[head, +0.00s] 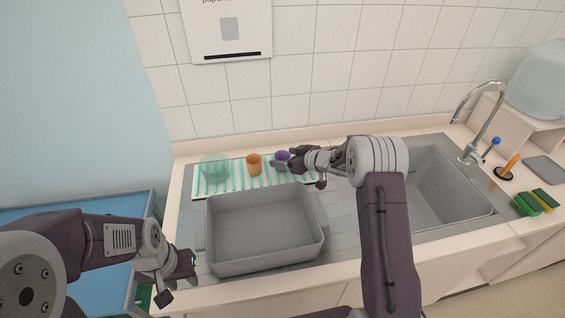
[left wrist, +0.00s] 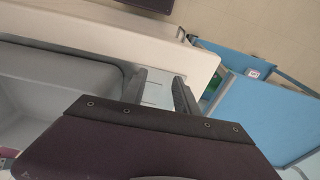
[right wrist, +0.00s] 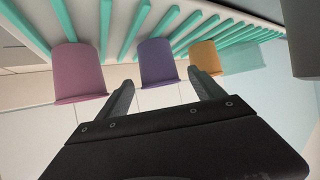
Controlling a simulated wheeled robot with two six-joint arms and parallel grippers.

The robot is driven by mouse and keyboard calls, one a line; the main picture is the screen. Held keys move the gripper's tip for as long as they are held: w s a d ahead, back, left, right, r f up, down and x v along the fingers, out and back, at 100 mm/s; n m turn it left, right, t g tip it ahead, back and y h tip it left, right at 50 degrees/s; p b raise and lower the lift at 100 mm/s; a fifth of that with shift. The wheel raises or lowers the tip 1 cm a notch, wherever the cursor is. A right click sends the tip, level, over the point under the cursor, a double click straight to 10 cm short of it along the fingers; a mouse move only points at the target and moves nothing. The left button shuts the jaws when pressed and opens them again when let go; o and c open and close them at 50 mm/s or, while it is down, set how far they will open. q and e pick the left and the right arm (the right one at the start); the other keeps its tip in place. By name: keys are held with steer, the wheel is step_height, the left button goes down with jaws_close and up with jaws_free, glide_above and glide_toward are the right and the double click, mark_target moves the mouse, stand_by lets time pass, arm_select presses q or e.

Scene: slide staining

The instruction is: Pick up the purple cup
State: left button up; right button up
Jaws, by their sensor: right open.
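The purple cup (head: 282,155) stands on the striped drying mat (head: 203,186) at the back of the counter, partly hidden by my right gripper (head: 284,165). In the right wrist view, the purple cup (right wrist: 157,60) appears between and just beyond the open fingers of my right gripper (right wrist: 161,78). I cannot tell whether the fingers touch it. My left gripper (head: 192,268) hangs by the counter's front left edge. Its fingers (left wrist: 160,90) are apart and empty in the left wrist view.
An orange cup (head: 254,166) and a pink cup (right wrist: 78,72) flank the purple one. A clear green container (head: 214,168) stands at the mat's left end. A grey basin (head: 264,232) sits in front; the sink (head: 440,195) and faucet (head: 484,112) are to the right.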

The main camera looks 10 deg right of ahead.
steer(key=shift+x, duration=1.15)
steer(key=shift+s+d+r, duration=0.1)
steer(key=shift+s, duration=0.05)
steer(key=c, duration=1.4)
